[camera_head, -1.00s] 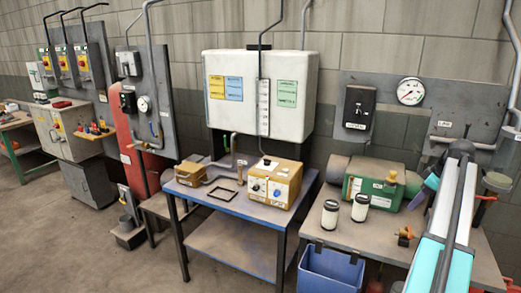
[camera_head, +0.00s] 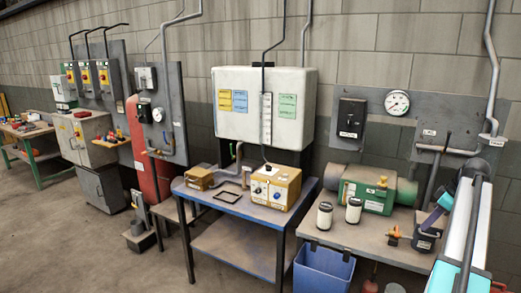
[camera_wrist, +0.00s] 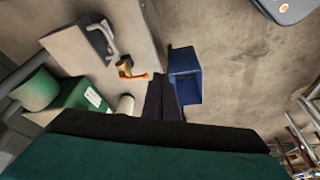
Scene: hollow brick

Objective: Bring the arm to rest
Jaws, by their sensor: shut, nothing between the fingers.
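My arm (camera_head: 462,240), white and teal, stands at the right edge of the head view, in front of the right-hand bench. My gripper (camera_wrist: 163,82) shows in the wrist view as two dark fingers close together, shut and empty. The fingers point towards the gap between the bench top and a blue bin (camera_wrist: 186,78). No object touches the fingertips in that view. My gripper cannot be made out clearly in the head view.
The right bench (camera_head: 345,236) holds two white cylinders (camera_head: 324,215), a green machine (camera_head: 366,187) and a small orange-brass fitting (camera_head: 393,236). The blue bin (camera_head: 322,270) stands at its front. A blue table (camera_head: 236,207) carries a yellow box (camera_head: 275,187). Open floor lies at left.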

